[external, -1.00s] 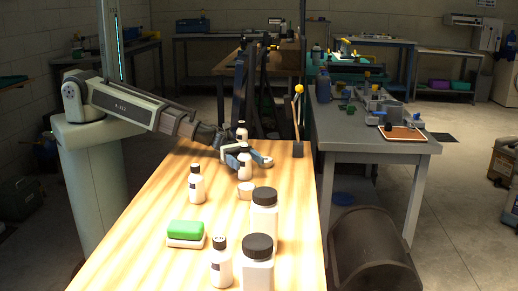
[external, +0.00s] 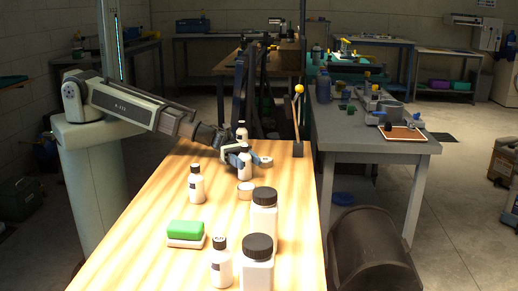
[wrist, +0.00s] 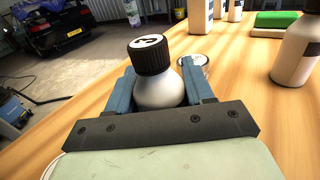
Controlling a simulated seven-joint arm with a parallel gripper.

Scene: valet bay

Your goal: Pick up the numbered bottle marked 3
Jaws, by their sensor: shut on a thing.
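My gripper (external: 242,157) is shut on a small white bottle with a black cap (external: 245,167), which stands upright on the wooden bench. In the wrist view the blue fingers (wrist: 160,88) press on both sides of the bottle's shoulder, below its cap (wrist: 148,50). A mark shows on the white cap top, but I cannot read it surely. Similar small bottles stand behind it (external: 242,132), at the left middle (external: 196,186) and at the front (external: 221,266). Their numbers are not readable.
A yellow-knobbed lever (external: 298,120) rises at the right edge.

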